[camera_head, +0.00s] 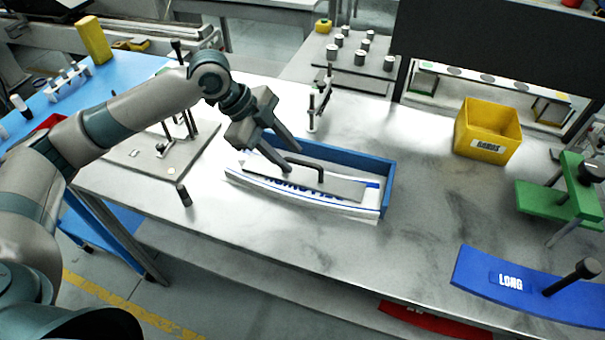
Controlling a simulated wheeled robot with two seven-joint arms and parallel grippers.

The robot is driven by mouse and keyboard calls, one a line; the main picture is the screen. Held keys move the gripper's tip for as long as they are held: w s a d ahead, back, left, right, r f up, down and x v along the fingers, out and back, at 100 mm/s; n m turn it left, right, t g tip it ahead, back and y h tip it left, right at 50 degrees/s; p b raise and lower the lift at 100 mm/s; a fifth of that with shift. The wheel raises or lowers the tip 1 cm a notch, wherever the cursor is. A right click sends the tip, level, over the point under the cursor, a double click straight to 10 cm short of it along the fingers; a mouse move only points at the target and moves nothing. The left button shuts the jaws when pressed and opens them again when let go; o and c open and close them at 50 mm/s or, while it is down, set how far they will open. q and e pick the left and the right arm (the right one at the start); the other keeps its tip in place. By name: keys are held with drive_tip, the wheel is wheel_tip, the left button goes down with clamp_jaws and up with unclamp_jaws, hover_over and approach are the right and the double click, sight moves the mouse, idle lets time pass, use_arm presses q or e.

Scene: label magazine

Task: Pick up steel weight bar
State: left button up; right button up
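The steel weight bar (335,187) is a flat grey bar with a dark raised handle (307,163). It lies on a stack of white labels with blue print (300,194) in a blue tray-like magazine (388,185) at the middle of the table. My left gripper (292,161) is just above the bar's left part, at the near end of the handle. Its two fingers are apart, with a gap between them. I cannot tell whether a finger touches the handle. My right gripper is out of view.
A metal fixture plate (165,155) lies left of the magazine, and a small upright stand (315,105) is behind it. A yellow bin (490,130), a green clamp-like fixture (560,200) and a blue "LONG" piece (510,282) are at right. The table between is clear.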

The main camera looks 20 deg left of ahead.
sight(300, 162)
use_arm(q)
drive_tip(key=shift+d, duration=0.1)
drive_tip(key=shift+w+d+f+p, duration=0.1)
drive_tip(key=shift+d+f+p, duration=0.1)
drive_tip(key=shift+p, duration=0.1)
drive_tip(key=p+x, duration=0.1)
drive_tip(key=x, duration=0.3)
drive_tip(key=shift+w+d+r+p, duration=0.15)
drive_tip(key=shift+d+r+p, duration=0.15)
drive_tip(key=shift+p, duration=0.1)
drive_tip(key=shift+d+f, duration=0.1)
drive_tip(key=shift+f, duration=0.25)
drive_tip(key=shift+w, duration=0.1)
clamp_jaws()
